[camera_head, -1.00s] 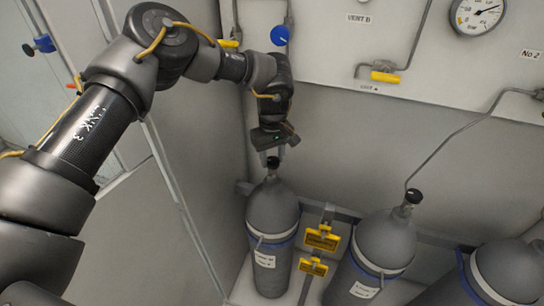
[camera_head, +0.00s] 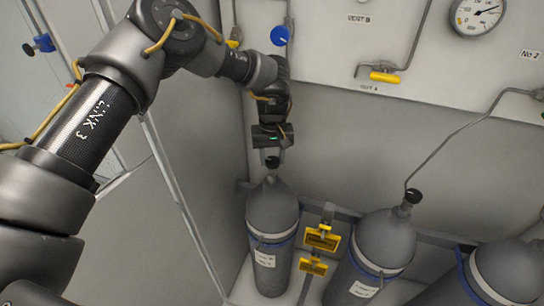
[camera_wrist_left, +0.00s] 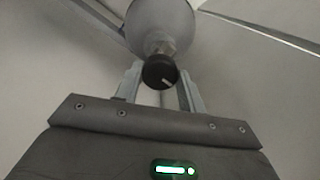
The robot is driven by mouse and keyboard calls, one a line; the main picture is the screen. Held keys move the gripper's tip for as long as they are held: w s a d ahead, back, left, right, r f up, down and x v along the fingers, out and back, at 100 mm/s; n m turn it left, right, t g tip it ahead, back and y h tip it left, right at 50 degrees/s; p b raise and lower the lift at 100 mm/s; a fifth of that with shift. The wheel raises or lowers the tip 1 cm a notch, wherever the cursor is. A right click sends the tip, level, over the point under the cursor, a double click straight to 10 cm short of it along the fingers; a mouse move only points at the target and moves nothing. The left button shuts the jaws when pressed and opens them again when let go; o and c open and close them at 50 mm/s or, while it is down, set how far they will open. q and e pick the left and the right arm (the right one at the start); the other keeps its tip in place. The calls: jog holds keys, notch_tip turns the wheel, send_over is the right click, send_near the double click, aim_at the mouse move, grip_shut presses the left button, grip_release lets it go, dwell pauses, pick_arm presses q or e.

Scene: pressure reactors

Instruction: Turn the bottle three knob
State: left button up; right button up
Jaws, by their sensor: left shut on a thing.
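Several grey gas bottles stand along the wall. The leftmost bottle (camera_head: 272,225) is upright under my left gripper (camera_head: 272,160), and its top also shows in the left wrist view (camera_wrist_left: 160,22). Its black knob (camera_wrist_left: 160,72) carries a pale line mark and sits between the two fingers of my left gripper (camera_wrist_left: 160,84), which is shut on it. In the head view the knob (camera_head: 272,162) is small and dark at the jaws. The middle bottle (camera_head: 386,240) has its own black knob (camera_head: 413,195). My right gripper is not in view.
A third bottle (camera_head: 508,272) stands at the right edge. Pipes, a yellow valve handle (camera_head: 384,77), a blue knob (camera_head: 280,36) and a gauge (camera_head: 478,16) are on the panel above. A grey side wall is close on the left.

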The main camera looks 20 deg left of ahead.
aim_at(272, 160)
pick_arm(q)
jog(key=o, duration=1)
jog(key=shift+c, duration=0.2)
jog(key=shift+r, duration=0.3)
notch_tip(272, 160, up, 10)
jog(key=b, duration=0.3)
jog(key=shift+r, duration=0.15)
